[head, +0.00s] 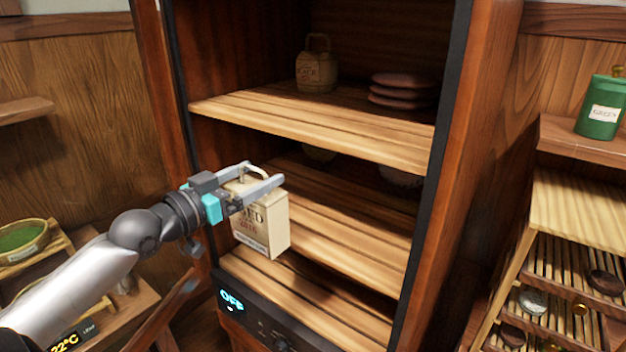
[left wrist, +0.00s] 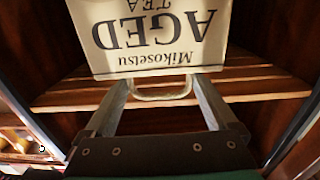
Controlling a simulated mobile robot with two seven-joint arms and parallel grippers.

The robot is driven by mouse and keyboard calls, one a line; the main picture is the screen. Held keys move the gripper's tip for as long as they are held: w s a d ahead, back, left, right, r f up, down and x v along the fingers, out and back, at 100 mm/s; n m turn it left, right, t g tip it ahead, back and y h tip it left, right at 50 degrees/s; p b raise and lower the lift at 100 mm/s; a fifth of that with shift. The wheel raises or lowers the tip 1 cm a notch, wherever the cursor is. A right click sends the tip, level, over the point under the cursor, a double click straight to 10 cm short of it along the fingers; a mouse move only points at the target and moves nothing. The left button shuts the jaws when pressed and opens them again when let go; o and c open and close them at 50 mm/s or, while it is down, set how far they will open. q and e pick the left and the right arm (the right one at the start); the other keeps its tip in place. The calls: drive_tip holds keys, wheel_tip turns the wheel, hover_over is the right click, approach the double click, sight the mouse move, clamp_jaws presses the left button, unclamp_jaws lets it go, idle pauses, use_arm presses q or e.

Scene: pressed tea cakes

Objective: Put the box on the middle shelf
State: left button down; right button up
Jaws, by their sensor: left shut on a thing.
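A cream box (head: 262,225) with dark lettering and a loop handle hangs upright in front of the open cabinet. My left gripper (head: 264,174) is shut on the box at its handle. In the left wrist view, the box (left wrist: 150,38) shows its "AGED TEA" label upside down, with the handle (left wrist: 162,93) between the two fingers. The middle shelf (head: 350,238) is a slatted wooden board behind the box, partly hidden by the box and gripper. Whether the box overhangs the shelf is hard to tell. My right gripper is out of view.
Rounded pale things show dimly at the back of the middle shelf. The bottom shelf (head: 310,300) looks bare. Cabinet posts stand on both sides.

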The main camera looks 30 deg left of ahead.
use_arm(q)
drive_tip(key=w+d+f+p, duration=0.1)
drive_tip(key=w, duration=1.6)
drive_tip(key=shift+d+f+p, duration=0.2)
drive_tip(key=shift+d+p, duration=0.1)
drive_tip(key=shift+p, duration=0.1)
drive_tip(key=shift+w+f, duration=0.1)
drive_tip(key=shift+w, duration=0.05)
unclamp_jaws()
drive_tip(key=shift+f, duration=0.1)
